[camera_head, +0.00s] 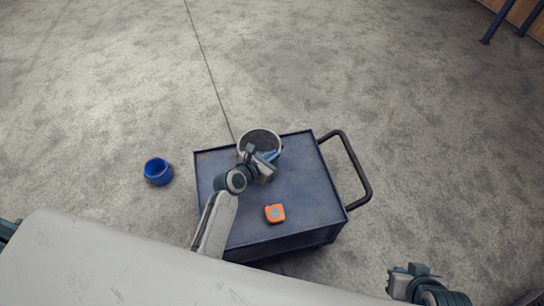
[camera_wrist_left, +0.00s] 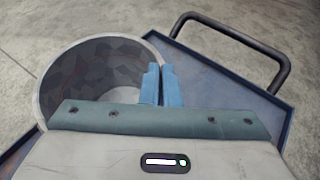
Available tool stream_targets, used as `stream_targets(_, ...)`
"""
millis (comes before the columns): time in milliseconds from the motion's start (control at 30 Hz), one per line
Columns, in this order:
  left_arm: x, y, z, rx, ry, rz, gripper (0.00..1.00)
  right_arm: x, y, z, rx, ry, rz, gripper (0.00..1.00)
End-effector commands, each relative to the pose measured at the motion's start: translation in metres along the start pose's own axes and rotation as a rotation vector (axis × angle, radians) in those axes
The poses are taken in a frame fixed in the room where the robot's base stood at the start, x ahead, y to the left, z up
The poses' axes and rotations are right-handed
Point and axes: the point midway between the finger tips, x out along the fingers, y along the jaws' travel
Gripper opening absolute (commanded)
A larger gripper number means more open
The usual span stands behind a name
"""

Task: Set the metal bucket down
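The metal bucket (camera_head: 262,136) is a grey, round, open-topped vessel at the far edge of the blue cart top (camera_head: 300,190). In the left wrist view its wide mouth and dark inside (camera_wrist_left: 95,75) fill the upper left. My left gripper (camera_head: 271,156) is at the bucket's near right side. Its two blue fingers (camera_wrist_left: 162,85) are close together with the bucket's rim between them. The gripper hides part of the bucket, and I cannot tell whether its base touches the cart. My right gripper (camera_head: 400,277) is at the lower right, away from the cart; its fingers are unclear.
An orange tape measure (camera_head: 275,213) lies on the cart top nearer me. The cart's dark handle (camera_head: 358,170) sticks out to the right. A blue round container (camera_head: 158,171) stands on the floor left of the cart. A pale surface (camera_head: 110,265) fills the lower left.

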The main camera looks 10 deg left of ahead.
Motion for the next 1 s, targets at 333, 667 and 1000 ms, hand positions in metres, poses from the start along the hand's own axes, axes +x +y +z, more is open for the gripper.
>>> stream_targets(333,0.001,0.0,-0.002,0.001,0.0,0.0,0.22,0.0,0.0,0.0,0.0,0.0,0.0,0.0)
stream_targets(667,0.0,0.0,0.0,0.0,-0.001,0.0,0.24,-0.001,0.0,0.0,0.0,-0.001,0.001,0.0)
stream_targets(1000,-0.058,0.0,0.001,0.002,0.002,0.0,0.24,-0.017,0.009,-0.001,-0.016,-0.086,0.037,0.0)
